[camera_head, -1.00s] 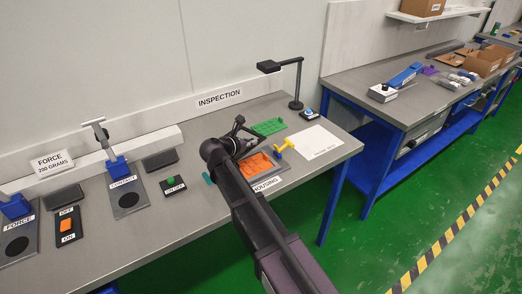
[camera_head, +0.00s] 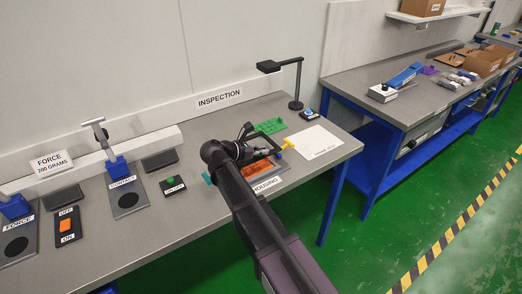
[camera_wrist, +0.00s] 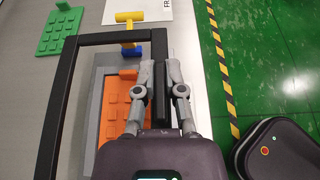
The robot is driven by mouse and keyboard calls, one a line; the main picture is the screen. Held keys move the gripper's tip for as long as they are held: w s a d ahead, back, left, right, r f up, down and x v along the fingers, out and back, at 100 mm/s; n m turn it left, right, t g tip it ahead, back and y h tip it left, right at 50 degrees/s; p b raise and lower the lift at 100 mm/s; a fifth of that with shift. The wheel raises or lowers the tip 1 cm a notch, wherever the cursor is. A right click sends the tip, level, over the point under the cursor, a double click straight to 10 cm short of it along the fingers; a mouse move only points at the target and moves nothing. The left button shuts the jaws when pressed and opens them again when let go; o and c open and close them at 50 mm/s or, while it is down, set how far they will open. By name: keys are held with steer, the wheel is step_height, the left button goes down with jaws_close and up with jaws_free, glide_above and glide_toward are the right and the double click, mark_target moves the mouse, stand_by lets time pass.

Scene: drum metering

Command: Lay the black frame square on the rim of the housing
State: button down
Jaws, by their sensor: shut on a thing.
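The black frame (camera_wrist: 112,38) is held in my gripper (camera_wrist: 160,72), shut on its right bar in the wrist view. In the head view, the frame (camera_head: 268,137) sticks out past my gripper (camera_head: 243,148), toward the yellow-handled tool. The housing (camera_wrist: 100,82) is a grey tray holding an orange, pegged part (camera_wrist: 117,105). It lies beneath the frame's opening in the wrist view. In the head view the orange part (camera_head: 262,168) is partly hidden by my arm. The frame looks raised above the housing; the gap is hard to judge.
A yellow and blue T-shaped tool (camera_wrist: 130,27) stands beyond the housing, close under the frame's far bar in the wrist view. A green pegged board (camera_head: 270,126) lies behind. A white sheet (camera_head: 315,143) lies to the right. A lamp stand (camera_head: 297,85) is at the back.

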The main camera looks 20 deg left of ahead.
mark_target(262, 174)
steer(key=shift+f, duration=0.15)
step_height(262, 174, down, 6)
steer(key=b, duration=0.6)
steer(key=shift+f+b, duration=0.25)
steer(key=shift+b, duration=0.15)
steer(key=shift+f+b, duration=0.6)
stand_by(0.5)
steer(key=c, duration=0.7)
jaws_free()
steer(key=shift+o, duration=0.2)
